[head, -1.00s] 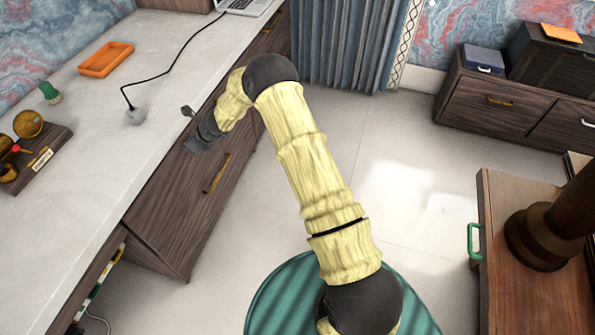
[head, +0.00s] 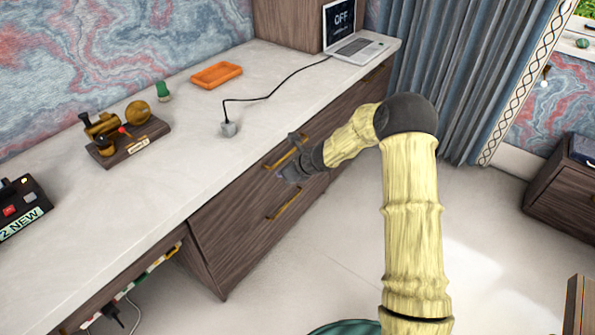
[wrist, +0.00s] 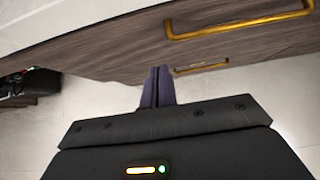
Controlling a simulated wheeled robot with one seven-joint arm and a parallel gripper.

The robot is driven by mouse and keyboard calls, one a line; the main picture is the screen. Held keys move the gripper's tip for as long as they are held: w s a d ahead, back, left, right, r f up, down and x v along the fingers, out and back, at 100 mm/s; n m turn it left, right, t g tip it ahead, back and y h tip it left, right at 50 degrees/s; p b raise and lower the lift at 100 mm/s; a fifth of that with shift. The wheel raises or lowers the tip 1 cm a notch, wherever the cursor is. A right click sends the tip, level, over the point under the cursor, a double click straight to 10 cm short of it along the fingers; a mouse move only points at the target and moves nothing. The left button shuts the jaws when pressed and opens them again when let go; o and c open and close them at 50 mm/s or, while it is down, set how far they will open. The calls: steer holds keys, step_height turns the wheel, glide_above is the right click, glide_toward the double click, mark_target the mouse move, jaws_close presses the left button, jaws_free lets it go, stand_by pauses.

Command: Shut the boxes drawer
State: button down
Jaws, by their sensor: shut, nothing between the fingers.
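The desk front has an upper drawer (head: 262,180) with a brass handle (head: 284,152) and a lower drawer (head: 240,235) with another brass handle (head: 283,204). No label marks either as the boxes drawer. Both fronts look about flush, but I cannot tell whether one stands slightly out. My gripper (head: 283,174) is in front of the desk near the upper handle, partly covering that front. In the wrist view, my shut, empty fingers (wrist: 157,85) point toward the wood front (wrist: 130,60). The upper handle (wrist: 240,27) and lower handle (wrist: 202,68) lie to their right. Contact is unclear.
The desktop (head: 200,180) holds an orange tray (head: 216,74), a grey plug (head: 229,129), a laptop (head: 350,48) and a brass model on a wooden base (head: 128,140). A dark cabinet (head: 562,200) stands at right. The floor (head: 330,245) before the drawers is clear.

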steer(key=s+d+r+n+g+h, duration=0.1)
steer(key=s+d+r+n+h, duration=0.1)
steer(key=s+d+r+n, duration=0.2)
steer(key=s+d+r+n+g+h, duration=0.1)
steer(key=s+d+r+n, duration=0.4)
steer(key=s+n, duration=0.8)
steer(key=s+d+r+n+g+h, duration=0.1)
steer(key=s+d+r+n+h, duration=0.3)
steer(key=s+d+n, duration=0.4)
steer(key=s+d, duration=0.1)
steer(key=s, duration=0.5)
steer(key=shift+s+r+n, duration=0.3)
steer(key=shift+n, duration=0.1)
steer(key=shift+d, duration=0.1)
